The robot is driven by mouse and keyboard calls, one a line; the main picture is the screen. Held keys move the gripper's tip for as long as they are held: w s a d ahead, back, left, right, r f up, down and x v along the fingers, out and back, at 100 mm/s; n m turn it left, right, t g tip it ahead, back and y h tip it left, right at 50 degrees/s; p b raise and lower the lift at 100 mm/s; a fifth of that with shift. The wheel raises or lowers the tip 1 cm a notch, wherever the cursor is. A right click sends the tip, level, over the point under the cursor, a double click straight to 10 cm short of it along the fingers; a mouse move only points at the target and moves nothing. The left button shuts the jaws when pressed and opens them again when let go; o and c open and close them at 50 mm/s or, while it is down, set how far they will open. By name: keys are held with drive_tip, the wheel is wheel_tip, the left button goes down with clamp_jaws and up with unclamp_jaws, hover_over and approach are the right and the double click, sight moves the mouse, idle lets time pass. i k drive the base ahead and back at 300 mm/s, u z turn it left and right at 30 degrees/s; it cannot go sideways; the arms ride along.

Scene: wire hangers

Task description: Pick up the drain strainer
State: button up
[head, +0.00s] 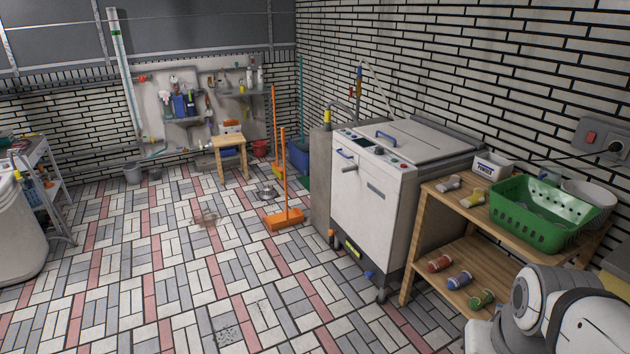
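A round grey metal piece (266,191) lies on the tiled floor behind the orange broom; it looks like the drain strainer, but it is small and I cannot be sure. It lies well away from me, towards the back wall. Part of my own white arm shows at the bottom right corner, beside the wooden shelf. My gripper is out of the picture, so I cannot see whether it holds anything.
An orange broom (285,215) stands upright near the round piece. A white machine (375,200) and a wooden shelf (425,235) with a green basket (540,228) line the right side. A wooden stool (229,143) stands at the back. The middle floor is mostly clear.

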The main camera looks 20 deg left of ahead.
sight(268, 192)
drive_tip(key=u, duration=0.25)
drive_tip(key=i, duration=0.45)
drive_tip(key=u, duration=0.75)
drive_tip(key=i, duration=1.55)
drive_tip(key=u, duration=1)
drive_tip(key=i, duration=3.25)
drive_tip(key=z, duration=0.35)
drive_tip(key=i, duration=1.6)
drive_tip(key=z, duration=1.3)
drive_tip(key=i, duration=1.35)
drive_tip(key=z, duration=0.75)
drive_tip(key=k, duration=0.85)
drive_tip(key=u, duration=0.05)
